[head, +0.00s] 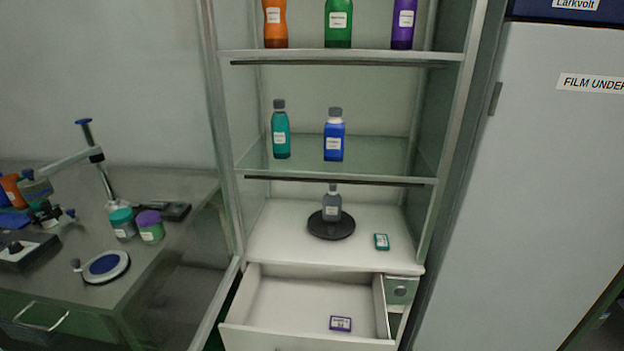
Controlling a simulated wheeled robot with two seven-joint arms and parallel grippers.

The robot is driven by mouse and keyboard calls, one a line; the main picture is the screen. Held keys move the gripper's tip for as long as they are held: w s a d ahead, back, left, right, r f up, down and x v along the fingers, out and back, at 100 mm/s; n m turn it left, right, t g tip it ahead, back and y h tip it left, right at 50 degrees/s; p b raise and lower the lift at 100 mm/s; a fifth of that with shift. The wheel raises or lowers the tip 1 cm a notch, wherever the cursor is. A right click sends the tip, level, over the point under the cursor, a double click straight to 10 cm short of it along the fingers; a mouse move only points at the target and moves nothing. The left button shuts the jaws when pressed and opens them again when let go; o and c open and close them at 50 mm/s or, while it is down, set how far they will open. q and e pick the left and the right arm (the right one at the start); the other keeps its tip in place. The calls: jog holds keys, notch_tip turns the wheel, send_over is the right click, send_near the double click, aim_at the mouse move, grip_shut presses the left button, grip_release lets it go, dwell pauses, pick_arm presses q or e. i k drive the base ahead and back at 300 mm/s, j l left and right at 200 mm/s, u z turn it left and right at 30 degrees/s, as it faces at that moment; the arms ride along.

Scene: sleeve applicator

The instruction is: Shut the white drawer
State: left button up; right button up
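The white drawer (285,308) is pulled open at the bottom of the shelf cabinet in the middle of the head view. Its front panel (300,343) is at the lower edge of the picture and partly cut off. A small purple-and-white box (340,324) lies inside the drawer near its front right. Neither of my grippers is in view.
Above the drawer, a cabinet surface (275,245) bears a grey bottle (332,203) on a black disc and a small teal box (382,241). Glass shelves hold several bottles. A cluttered bench (160,240) stands left; a grey cabinet (540,180) stands right.

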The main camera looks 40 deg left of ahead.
aim_at(274, 307)
jog(key=j+u, duration=0.15)
jog(key=u, duration=1.15)
jog(key=k+j, duration=0.05)
